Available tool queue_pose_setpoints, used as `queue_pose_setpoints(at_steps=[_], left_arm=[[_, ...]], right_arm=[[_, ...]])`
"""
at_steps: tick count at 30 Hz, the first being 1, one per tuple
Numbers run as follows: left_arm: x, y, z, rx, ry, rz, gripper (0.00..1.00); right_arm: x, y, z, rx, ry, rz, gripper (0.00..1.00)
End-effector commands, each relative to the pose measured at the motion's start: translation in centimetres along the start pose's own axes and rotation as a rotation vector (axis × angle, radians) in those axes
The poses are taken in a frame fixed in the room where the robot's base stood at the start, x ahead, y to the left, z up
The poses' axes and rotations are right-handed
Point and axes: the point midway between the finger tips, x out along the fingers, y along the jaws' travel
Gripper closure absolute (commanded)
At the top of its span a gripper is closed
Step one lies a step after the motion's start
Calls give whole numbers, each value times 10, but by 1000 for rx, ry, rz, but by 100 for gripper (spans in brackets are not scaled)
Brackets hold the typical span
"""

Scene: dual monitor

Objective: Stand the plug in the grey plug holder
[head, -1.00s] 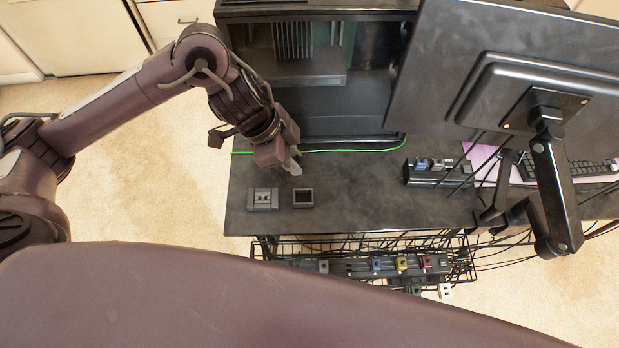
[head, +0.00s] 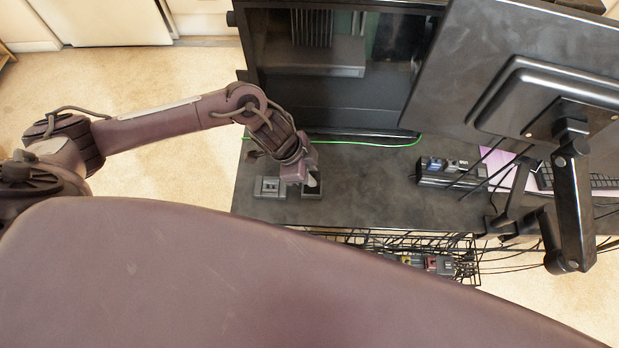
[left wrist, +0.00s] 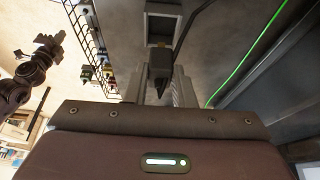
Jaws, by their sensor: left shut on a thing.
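In the left wrist view, the left gripper (left wrist: 160,85) is closed around a dark plug (left wrist: 160,62), and a black cable runs up from there. In the left wrist view, what looks like my right gripper (left wrist: 47,44) is small, far off at the left edge.
A green cable (head: 370,144) runs along the back of the desk by the open black case (head: 335,100). A wire tray (head: 455,262) hangs at the near edge. The desk middle is clear.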

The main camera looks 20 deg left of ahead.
Motion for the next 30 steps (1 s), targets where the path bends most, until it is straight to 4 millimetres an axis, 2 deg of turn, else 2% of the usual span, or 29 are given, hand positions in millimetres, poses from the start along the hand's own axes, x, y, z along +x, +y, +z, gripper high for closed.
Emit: queue_pose_setpoints(at_steps=[3, 9, 17, 18, 22, 30], left_arm=[[12, 1, 6, -2, -2, 2, 100], [37, 0, 15, -1, 0, 1, 100], [40, 0, 17, 0, 0, -1, 100], [40, 0, 17, 0, 0, -1, 72], [40, 0, 17, 0, 0, -1, 55], [40, 0, 17, 0, 0, -1, 55]], right_arm=[[0, 0, -4, 0, 7, 0, 100], [0, -2, 0, 0, 1, -2, 100], [0, -4, 4, 1, -5, -5, 100], [0, -4, 4, 1, -5, -5, 100], [0, -4, 4, 1, -6, -5, 100], [0, -4, 4, 1, -6, -5, 100]])
